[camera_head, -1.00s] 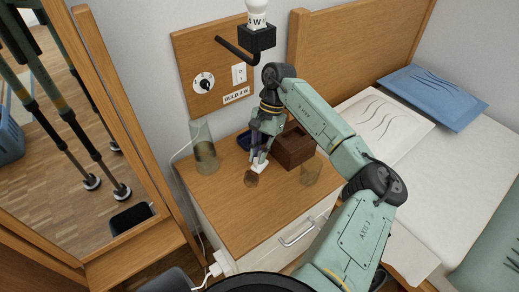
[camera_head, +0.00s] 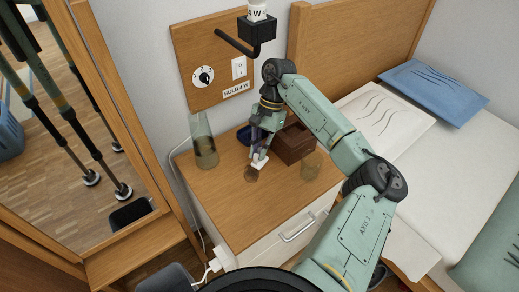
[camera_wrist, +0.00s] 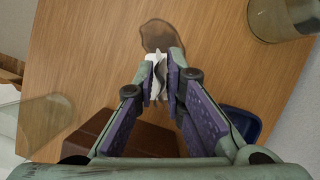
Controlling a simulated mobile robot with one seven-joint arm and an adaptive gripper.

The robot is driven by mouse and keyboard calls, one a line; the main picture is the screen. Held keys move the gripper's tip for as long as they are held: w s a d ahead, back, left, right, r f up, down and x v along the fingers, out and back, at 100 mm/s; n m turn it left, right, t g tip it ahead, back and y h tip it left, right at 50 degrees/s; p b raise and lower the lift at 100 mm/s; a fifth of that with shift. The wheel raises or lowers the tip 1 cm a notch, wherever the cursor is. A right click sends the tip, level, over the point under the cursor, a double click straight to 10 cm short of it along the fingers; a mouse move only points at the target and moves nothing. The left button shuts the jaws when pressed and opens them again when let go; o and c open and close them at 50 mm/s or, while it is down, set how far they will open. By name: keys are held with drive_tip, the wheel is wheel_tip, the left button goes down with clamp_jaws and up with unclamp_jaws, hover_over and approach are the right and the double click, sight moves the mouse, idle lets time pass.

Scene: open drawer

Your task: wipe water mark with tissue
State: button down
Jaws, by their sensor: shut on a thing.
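My gripper (camera_head: 259,156) is shut on a white tissue (camera_head: 259,163) just above the nightstand top. In the wrist view the tissue (camera_wrist: 156,72) shows crumpled between the fingertips (camera_wrist: 160,78). The water mark (camera_head: 251,174) is a dark brown patch on the wooden top, right at the tissue's front edge. In the wrist view the mark (camera_wrist: 160,35) lies just beyond the fingertips, and the tissue appears to overlap its near edge. I cannot tell whether the tissue presses on the surface.
On the nightstand (camera_head: 230,212) stand a glass vessel (camera_head: 204,150) at left, a brown box (camera_head: 293,146) behind my gripper, a clear glass (camera_head: 311,165) at right and a blue tray (camera_head: 244,136) at the back. The front of the top is clear.

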drive_tip(key=shift+f+b, duration=0.6)
drive_tip(key=shift+f, duration=0.05)
drive_tip(key=shift+s+a+r+b, duration=0.1)
drive_tip(key=shift+s+a+b, duration=0.1)
drive_tip(key=shift+s+a, duration=0.45)
drive_tip(key=shift+s+a+b, duration=0.15)
drive_tip(key=shift+s+a, duration=0.3)
drive_tip(key=shift+a, duration=0.4)
drive_tip(key=shift+s+a+f+b, duration=0.15)
drive_tip(key=shift+s+a+b, duration=0.25)
drive_tip(key=shift+s+a, duration=0.3)
drive_tip(key=shift+s+a+f+b, duration=0.1)
drive_tip(key=shift+s+a+b, duration=0.35)
drive_tip(key=shift+a, duration=0.4)
drive_tip(key=shift+w+d+r+b, duration=0.1)
drive_tip(key=shift+b, duration=0.25)
